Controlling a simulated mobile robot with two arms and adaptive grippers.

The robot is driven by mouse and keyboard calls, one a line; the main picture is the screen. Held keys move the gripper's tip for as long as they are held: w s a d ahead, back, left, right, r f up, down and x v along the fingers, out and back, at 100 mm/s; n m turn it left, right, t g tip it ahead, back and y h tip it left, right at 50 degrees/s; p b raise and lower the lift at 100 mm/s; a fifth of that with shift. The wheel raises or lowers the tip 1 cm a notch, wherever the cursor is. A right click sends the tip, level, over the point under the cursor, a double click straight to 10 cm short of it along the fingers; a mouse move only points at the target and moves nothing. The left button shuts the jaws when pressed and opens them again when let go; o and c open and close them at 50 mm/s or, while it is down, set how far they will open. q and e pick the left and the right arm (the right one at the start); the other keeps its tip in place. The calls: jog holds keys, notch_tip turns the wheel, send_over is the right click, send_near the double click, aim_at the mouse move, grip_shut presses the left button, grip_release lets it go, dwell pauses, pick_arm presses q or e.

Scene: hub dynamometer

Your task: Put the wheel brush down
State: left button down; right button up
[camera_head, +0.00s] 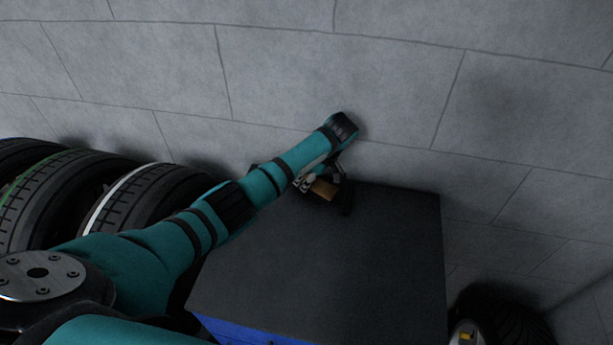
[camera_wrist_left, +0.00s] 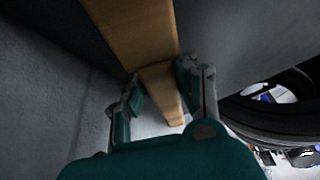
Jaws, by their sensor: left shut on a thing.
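The wheel brush (camera_head: 323,189) has a light wooden body and a dark part beside it. It is at the far left corner of the dark cabinet top (camera_head: 335,265). My left gripper (camera_head: 318,181) is shut on it, partly hidden by my own arm. In the left wrist view the brush's wooden length (camera_wrist_left: 132,30) runs between the two fingers of the left gripper (camera_wrist_left: 163,88). Its bristles are not clear there. I cannot tell whether the brush touches the top. My right gripper is not in view.
The cabinet has a blue side (camera_head: 240,333), and its top is bare in the middle and front. Several tyres (camera_head: 130,205) stand at the left behind my arm. Another tyre (camera_head: 510,318) is at the lower right. A grey block wall (camera_head: 330,75) rises behind.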

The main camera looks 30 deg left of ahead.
pick_arm(q)
jog(key=shift+f, duration=0.1)
jog(key=c, duration=1)
grip_release()
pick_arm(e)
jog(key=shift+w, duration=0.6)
pick_arm(q)
jog(key=b+v, duration=0.1)
jog(key=v, duration=0.5)
jog(key=shift+w+d+b, duration=0.1)
jog(key=shift+b, duration=0.3)
jog(key=p+v, duration=0.2)
jog(key=v, duration=0.4)
jog(key=shift+p, duration=0.3)
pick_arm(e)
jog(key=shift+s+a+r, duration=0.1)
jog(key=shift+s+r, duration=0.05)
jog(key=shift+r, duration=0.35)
